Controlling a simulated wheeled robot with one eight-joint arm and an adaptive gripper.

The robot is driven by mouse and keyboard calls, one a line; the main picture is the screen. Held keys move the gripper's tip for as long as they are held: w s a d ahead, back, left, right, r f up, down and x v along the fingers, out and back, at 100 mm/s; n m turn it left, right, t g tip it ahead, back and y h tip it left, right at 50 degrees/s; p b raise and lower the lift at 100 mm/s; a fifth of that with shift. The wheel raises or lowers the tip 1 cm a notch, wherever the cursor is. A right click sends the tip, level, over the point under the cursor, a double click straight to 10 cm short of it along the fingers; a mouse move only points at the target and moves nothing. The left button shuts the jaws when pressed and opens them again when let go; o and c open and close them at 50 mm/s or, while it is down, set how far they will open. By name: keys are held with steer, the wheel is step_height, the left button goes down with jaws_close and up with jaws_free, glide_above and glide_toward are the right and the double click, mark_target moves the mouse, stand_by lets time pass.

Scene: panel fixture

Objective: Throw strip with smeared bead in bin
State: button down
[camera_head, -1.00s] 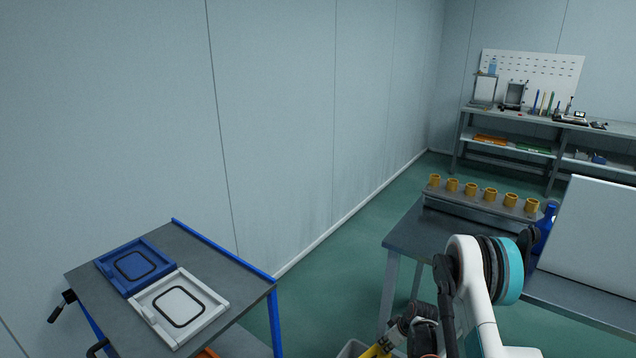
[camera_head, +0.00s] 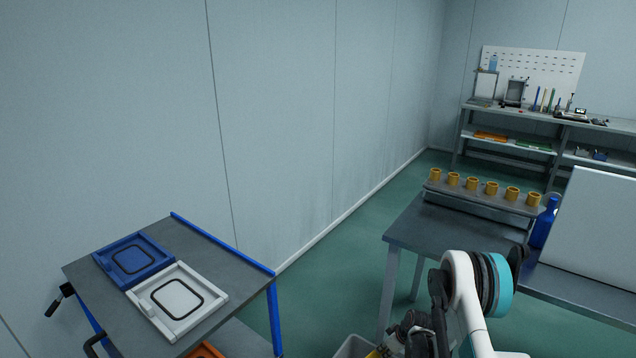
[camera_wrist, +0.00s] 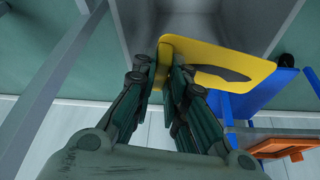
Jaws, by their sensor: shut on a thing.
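The yellow strip (camera_wrist: 250,62) is held between the fingertips of my gripper (camera_wrist: 166,68) in the wrist view. A dark smeared bead (camera_wrist: 222,72) runs across its face. A sliver of yellow (camera_head: 376,353) shows at the bottom edge of the head view, beside my gripper (camera_head: 402,346). The grey bin (camera_head: 350,346) stands on the floor there, mostly cut off by the frame. In the wrist view the grey walls of the bin (camera_wrist: 222,18) lie behind the strip. I cannot tell how far the strip is inside the rim.
A cart (camera_head: 230,262) with blue rails carries a blue frame (camera_head: 108,262) and a white frame (camera_head: 205,296). An orange thing (camera_head: 205,351) lies on its lower shelf. The grey table (camera_head: 420,228) with a rack of yellow-brown cups (camera_head: 471,184) stands right of the bin.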

steer(key=c, duration=1.5)
jaws_free()
steer(key=shift+c, duration=0.2)
steer(key=v, duration=1.2)
steer(key=shift+r, duration=0.1)
